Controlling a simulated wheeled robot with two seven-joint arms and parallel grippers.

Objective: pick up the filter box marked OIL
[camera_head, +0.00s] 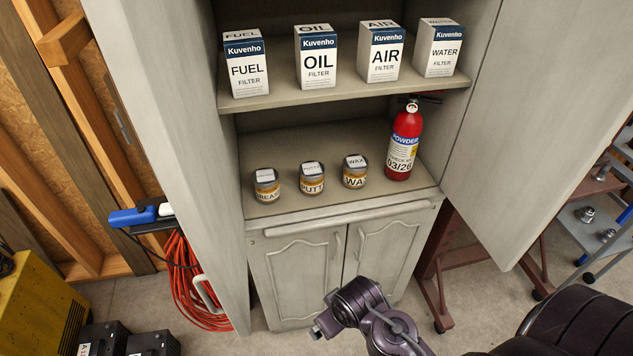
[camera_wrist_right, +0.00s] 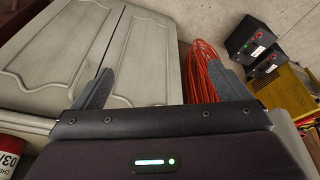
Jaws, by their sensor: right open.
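The OIL filter box (camera_head: 317,60) is a white and blue carton marked "Kuvenho OIL FILTER". It stands upright on the upper cabinet shelf (camera_head: 290,93) in the head view, between the FUEL box (camera_head: 246,68) and the AIR box (camera_head: 382,53). My right gripper (camera_wrist_right: 162,88) is open and empty in the right wrist view. It faces the lower cabinet doors and the floor, well below and away from the OIL box. The OIL box does not show in the wrist view. My left gripper is not in view.
The WATER box (camera_head: 438,50) stands at the shelf's right. Several small jars (camera_head: 312,178) and a red fire extinguisher (camera_head: 404,143) stand on the lower shelf. Open cabinet doors (camera_head: 548,110) flank both sides. An orange cable (camera_head: 190,280) hangs at left.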

